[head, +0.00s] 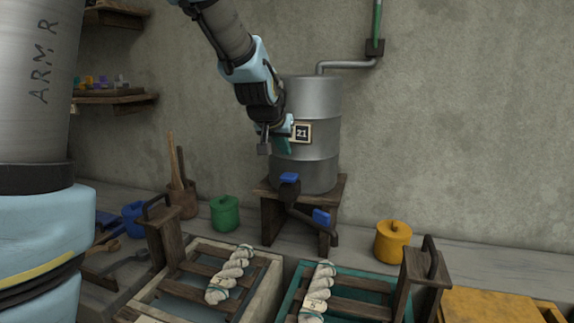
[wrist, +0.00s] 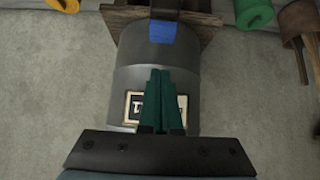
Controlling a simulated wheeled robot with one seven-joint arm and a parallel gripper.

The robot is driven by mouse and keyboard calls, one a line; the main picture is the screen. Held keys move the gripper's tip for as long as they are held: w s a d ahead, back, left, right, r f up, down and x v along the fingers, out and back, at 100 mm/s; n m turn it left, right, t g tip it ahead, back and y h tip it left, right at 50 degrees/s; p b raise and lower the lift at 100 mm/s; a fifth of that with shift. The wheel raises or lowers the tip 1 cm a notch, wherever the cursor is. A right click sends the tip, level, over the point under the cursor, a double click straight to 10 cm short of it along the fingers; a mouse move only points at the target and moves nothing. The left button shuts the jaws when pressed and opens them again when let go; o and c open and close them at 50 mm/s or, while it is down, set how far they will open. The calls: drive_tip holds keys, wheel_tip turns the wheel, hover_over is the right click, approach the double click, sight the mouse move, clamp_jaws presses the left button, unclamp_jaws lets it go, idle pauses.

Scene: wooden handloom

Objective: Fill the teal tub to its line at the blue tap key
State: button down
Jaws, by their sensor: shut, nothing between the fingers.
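The teal tub (head: 284,297) stands at the bottom of the head view, right of centre, cut off by the frame. Wooden slats and a twisted pale skein (head: 317,291) cover part of it; I cannot make out its line or water level. A blue tap key (head: 290,177) sits at the foot of the metal barrel (head: 312,110), and a second blue piece (head: 321,215) is on the spout below. One blue piece shows in the wrist view (wrist: 162,33). My gripper (head: 284,146), with teal fingers, is shut and empty before the barrel's "21" label (head: 301,132), above the tap.
A pale-rimmed tub (head: 268,285) with another skein (head: 231,272) stands left of the teal one. Green (head: 225,213) and yellow (head: 390,241) lidded pots flank the barrel's wooden stand (head: 334,187). Wooden posts with dark handles rise beside the tubs.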

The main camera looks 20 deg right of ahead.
sight(290, 174)
drive_tip(key=x, duration=0.3)
drive_tip(key=shift+w+f+p, duration=0.1)
drive_tip(key=shift+p, duration=0.3)
wheel_tip(290, 174, down, 3)
drive_tip(key=shift+f+p, duration=0.1)
drive_tip(key=shift+p, duration=0.4)
drive_tip(key=shift+f, duration=0.4)
